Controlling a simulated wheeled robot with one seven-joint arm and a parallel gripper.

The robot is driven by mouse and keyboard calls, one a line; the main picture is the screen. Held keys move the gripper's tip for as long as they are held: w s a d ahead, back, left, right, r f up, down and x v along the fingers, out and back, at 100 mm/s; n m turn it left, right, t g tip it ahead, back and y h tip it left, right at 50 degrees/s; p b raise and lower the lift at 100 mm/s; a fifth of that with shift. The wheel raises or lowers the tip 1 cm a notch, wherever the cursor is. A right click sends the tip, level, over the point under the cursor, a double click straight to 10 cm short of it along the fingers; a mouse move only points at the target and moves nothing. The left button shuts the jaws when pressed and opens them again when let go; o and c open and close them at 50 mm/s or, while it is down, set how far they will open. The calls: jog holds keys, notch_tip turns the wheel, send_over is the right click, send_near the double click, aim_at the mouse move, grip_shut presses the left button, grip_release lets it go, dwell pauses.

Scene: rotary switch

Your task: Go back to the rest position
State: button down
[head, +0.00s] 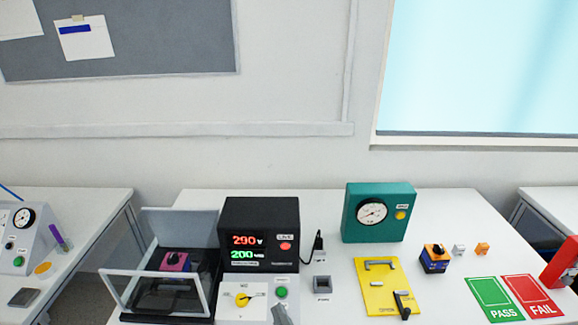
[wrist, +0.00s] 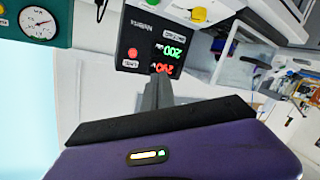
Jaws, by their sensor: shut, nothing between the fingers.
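The tester (head: 260,214) reads 290 in red and 200 in green. I cannot tell whether the fingertips touch the panel.
A clear-lidded box (head: 150,225) stands open at left with a pink rotary switch (head: 175,262) inside. At right are a green gauge box (head: 380,224), a yellow plate (head: 376,272), an orange-and-blue switch (head: 434,258), a PASS mat (head: 490,291) and a FAIL mat (head: 525,288).

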jog(key=s+d+r+m+h, duration=0.1)
jog(key=s+d+m, duration=0.2)
jog(key=s+d, duration=0.4)
jog(key=s+d+r+m+h, duration=0.1)
jog(key=s+d, duration=0.6)
jog(key=s, duration=0.8)
jog(key=s+d+r+m+h, duration=0.1)
jog(key=s+d+m+h, duration=0.2)
jog(key=s, duration=0.9)
jog(key=d+m, duration=0.2)
jog(key=d, duration=0.2)
jog(key=shift+d+r+g, duration=0.2)
jog(key=shift+d+g, duration=0.1)
